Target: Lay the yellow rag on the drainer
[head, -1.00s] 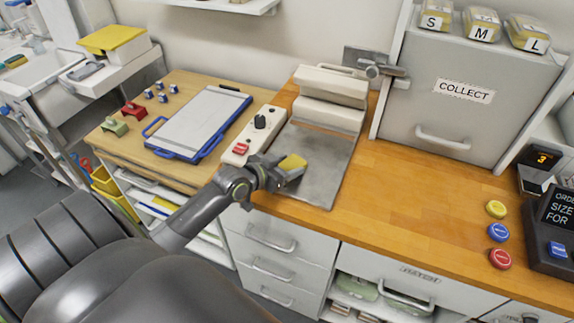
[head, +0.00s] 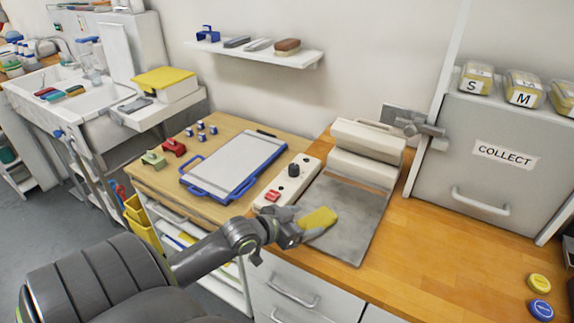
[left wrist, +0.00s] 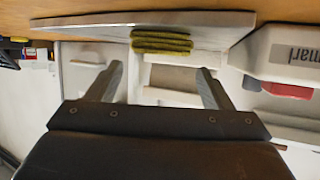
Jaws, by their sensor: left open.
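The yellow rag (head: 319,220) is a small folded pad lying at the front left of the grey plate of the press on the counter. It also shows in the left wrist view (left wrist: 160,42), just beyond the fingertips, with its layered edge facing me. My left gripper (head: 292,233) is at the plate's front edge, beside the rag. In the left wrist view its two fingers (left wrist: 158,72) are spread and nothing is between them. My right gripper is out of view. The drainer may be the white ledge (head: 122,118) beside the sink; I cannot tell for certain.
The grey plate (head: 345,205) lies before a white press block. A control box (head: 290,182) with a red button stands left of it, then a blue-rimmed board (head: 232,165). The wooden counter on the right is largely clear.

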